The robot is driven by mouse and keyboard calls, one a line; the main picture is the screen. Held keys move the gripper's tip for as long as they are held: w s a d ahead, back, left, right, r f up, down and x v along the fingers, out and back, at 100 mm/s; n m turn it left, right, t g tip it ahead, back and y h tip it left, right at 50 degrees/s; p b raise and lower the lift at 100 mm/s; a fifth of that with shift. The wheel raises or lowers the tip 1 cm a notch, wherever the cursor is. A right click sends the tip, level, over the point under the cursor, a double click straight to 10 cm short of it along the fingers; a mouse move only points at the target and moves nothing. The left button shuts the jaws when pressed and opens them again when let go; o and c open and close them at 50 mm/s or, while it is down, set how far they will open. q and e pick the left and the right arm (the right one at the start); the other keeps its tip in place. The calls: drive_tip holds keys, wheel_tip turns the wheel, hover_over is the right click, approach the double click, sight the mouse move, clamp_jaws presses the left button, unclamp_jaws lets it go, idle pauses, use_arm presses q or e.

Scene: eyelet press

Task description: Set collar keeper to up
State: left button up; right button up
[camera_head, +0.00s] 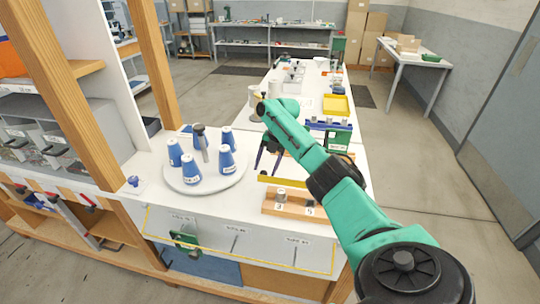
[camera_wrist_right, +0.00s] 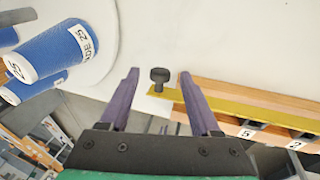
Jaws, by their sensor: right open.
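A yellow bar (camera_head: 283,181), which looks like the collar keeper, lies along a wooden block (camera_head: 270,207) with numbered positions. In the right wrist view the bar (camera_wrist_right: 255,107) ends in a black knob (camera_wrist_right: 159,76). My right gripper (camera_head: 266,166) is open above the bar's left end, pointing down. In the wrist view the knob appears between the two purple fingertips of the gripper (camera_wrist_right: 160,78), with white gaps on both sides. I cannot tell whether the fingertips are level with the knob. My left gripper is not in view.
A round white tray (camera_head: 228,188) with several blue cones (camera_head: 191,169) stands left of the gripper. A blue and green stand (camera_head: 338,136) and a yellow tray (camera_head: 336,104) are farther back. White bench top lies bare between the round tray and the block.

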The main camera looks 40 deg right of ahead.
drive_tip(key=v, duration=1.3)
drive_tip(key=shift+r+b, duration=0.35)
drive_tip(key=shift+b, duration=0.05)
drive_tip(key=shift+s+f, duration=0.1)
drive_tip(key=shift+f, duration=0.05)
